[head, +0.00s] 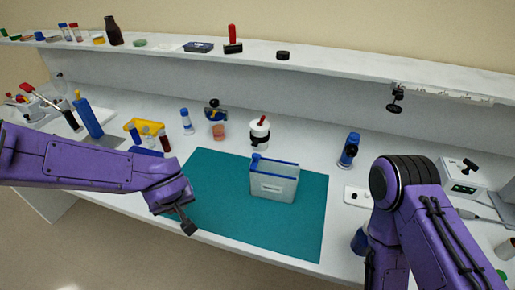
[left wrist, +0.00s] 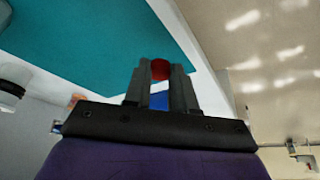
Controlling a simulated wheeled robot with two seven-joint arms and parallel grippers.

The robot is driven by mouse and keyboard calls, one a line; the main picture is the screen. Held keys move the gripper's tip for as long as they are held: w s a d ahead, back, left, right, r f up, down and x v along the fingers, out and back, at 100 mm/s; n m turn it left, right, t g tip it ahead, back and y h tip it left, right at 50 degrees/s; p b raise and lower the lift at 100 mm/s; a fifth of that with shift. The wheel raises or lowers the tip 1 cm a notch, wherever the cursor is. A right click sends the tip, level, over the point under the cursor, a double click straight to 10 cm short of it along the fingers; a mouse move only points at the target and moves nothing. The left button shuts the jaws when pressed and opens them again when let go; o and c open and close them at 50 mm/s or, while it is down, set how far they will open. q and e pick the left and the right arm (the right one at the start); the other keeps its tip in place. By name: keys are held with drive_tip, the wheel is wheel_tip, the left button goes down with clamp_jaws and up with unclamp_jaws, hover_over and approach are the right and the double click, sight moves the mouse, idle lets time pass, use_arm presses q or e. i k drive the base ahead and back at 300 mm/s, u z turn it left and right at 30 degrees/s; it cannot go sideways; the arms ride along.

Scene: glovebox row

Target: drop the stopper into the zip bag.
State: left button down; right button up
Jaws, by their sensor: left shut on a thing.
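The zip bag (head: 275,183) stands open on the teal mat, a pale, box-like pouch with a blue rim and a label on its front. My left gripper (head: 187,226) is to the left of the bag and apart from it, over the mat's front left edge. In the left wrist view its fingers (left wrist: 160,82) are shut on a small round red thing (left wrist: 160,69), which looks like the stopper. Something blue shows between the fingers below it. In the head view the held thing is hidden. My right arm is at the right; its gripper is out of view.
The teal mat (head: 215,185) is clear around the bag. Behind it stand a white bottle with a red tip (head: 260,131), a blue-capped vial (head: 187,122) and a dark blue bottle (head: 349,150). A yellow rack (head: 145,126) is at the left. A shelf (head: 330,68) runs along the back.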

sight(271, 194)
drive_tip(key=k, duration=0.5)
drive_tip(key=u, duration=1.1)
drive_tip(key=k, duration=1)
drive_tip(key=z, duration=1.65)
drive_tip(key=i, duration=1)
drive_tip(key=u, duration=0.05)
